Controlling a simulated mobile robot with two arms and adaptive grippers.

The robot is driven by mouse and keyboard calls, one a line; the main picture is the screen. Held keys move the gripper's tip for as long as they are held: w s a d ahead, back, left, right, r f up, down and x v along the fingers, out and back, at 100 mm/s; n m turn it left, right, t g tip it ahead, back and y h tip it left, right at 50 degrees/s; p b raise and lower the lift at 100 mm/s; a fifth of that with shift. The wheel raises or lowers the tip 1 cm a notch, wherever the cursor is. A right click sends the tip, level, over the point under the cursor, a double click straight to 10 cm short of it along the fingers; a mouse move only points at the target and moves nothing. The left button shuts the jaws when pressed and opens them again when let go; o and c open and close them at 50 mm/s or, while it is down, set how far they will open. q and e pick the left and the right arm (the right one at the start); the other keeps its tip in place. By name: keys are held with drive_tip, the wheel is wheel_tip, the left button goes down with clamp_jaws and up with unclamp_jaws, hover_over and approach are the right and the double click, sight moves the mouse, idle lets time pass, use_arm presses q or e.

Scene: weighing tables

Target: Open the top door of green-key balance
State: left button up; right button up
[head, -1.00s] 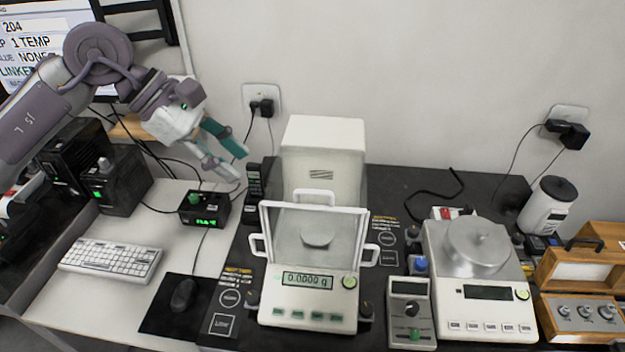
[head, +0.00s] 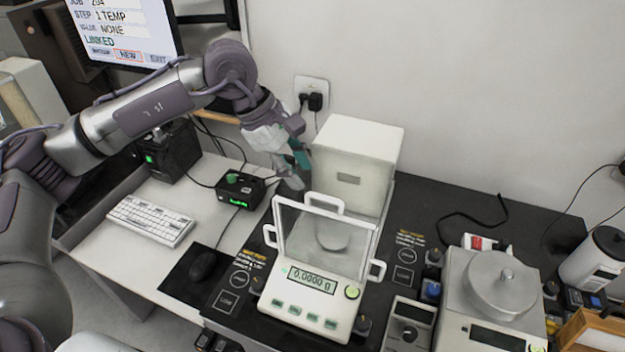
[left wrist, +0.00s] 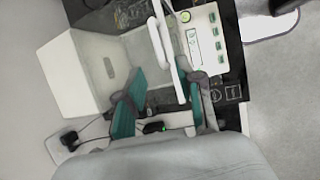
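The green-key balance (head: 311,312) stands on the dark table in the head view, its display reading 0.0000 g. A glass-walled chamber with a pan sits behind the display, with white handles at the top (head: 323,200), left (head: 269,236) and right (head: 377,270). A white housing (head: 352,158) rises at the back. My left gripper (head: 296,172) is open and empty, above the left rear of the balance, beside the housing. In the left wrist view, its teal fingers (left wrist: 166,92) are spread, with a white handle (left wrist: 158,45) beyond them. My right gripper is not in view.
A second balance (head: 492,300) with a round steel pan stands at right, with a small grey control box (head: 407,325) between the two. A small black box with a green display (head: 241,187), a keyboard (head: 151,220) and a mouse (head: 203,264) lie left. A wall socket (head: 311,94) is behind the gripper.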

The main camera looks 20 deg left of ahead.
sight(316, 194)
use_arm(q)
drive_tip(key=p+x, duration=0.1)
drive_tip(key=x, duration=0.3)
drive_tip(key=shift+d+f, duration=0.1)
drive_tip(key=shift+d, duration=0.15)
drive_tip(key=shift+w+d+f, duration=0.1)
drive_tip(key=shift+f, duration=0.6)
drive_tip(key=shift+d, duration=0.1)
drive_tip(key=shift+c, duration=0.6)
clamp_jaws()
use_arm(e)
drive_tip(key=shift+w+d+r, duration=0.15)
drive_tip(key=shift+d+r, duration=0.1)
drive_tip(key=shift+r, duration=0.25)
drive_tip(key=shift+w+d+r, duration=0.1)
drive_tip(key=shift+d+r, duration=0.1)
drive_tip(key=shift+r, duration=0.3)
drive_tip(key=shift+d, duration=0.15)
